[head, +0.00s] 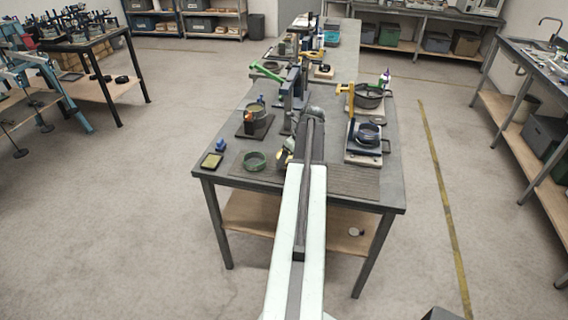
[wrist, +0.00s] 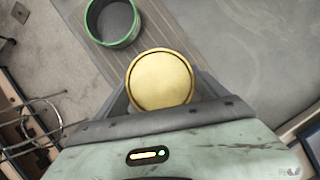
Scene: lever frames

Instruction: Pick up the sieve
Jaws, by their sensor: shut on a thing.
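My gripper (wrist: 160,92) is shut on a round gold thing (wrist: 160,79) with a raised rim, seen from above between the two fingers in the wrist view. I cannot tell whether its smooth face is a mesh. In the head view my arm hides most of the gripper (head: 291,155), and a bit of yellow (head: 283,160) shows at its left. A green ring (head: 254,161) with a dark grey inside stands on the workbench to the left of my gripper. It also shows at the top left of the wrist view (wrist: 91,27), apart from my fingers. Which of these is the sieve is unclear.
The workbench (head: 225,178) holds a dark pot (head: 256,118) and a small tray (head: 212,161) at left, and a pale-based device (head: 363,155) and a dark pan (head: 367,98) at right. Upright fixtures stand close behind my gripper. The ribbed mat's right front is clear.

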